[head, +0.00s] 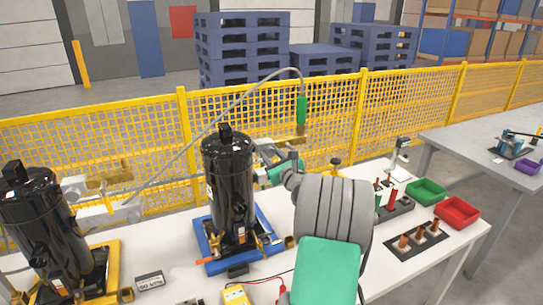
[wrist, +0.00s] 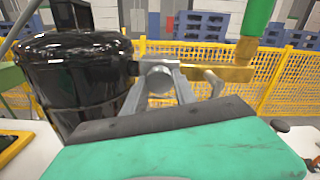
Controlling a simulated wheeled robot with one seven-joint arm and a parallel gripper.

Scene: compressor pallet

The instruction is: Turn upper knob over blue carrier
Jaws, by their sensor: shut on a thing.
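A black compressor (head: 230,185) stands upright on the blue carrier (head: 207,245) in the middle of the table; its upper part fills the left of the wrist view (wrist: 75,75). A brass valve (wrist: 218,73) runs out to the right from its upper side, with a green hose fitting (wrist: 258,20) rising from its outer end. My gripper (head: 268,150) is at the valve's height, right beside the compressor. In the wrist view its grey fingers (wrist: 160,95) are closed around a round grey knob (wrist: 158,79) in front of the valve. The fingertips' contact is partly hidden.
A second black compressor (head: 45,235) stands on a yellow carrier at the left. A grey hose (head: 215,112) arches over to the green fitting. Green (head: 427,191) and red bins (head: 457,212) are at the right. A yellow fence (head: 330,120) runs behind the table.

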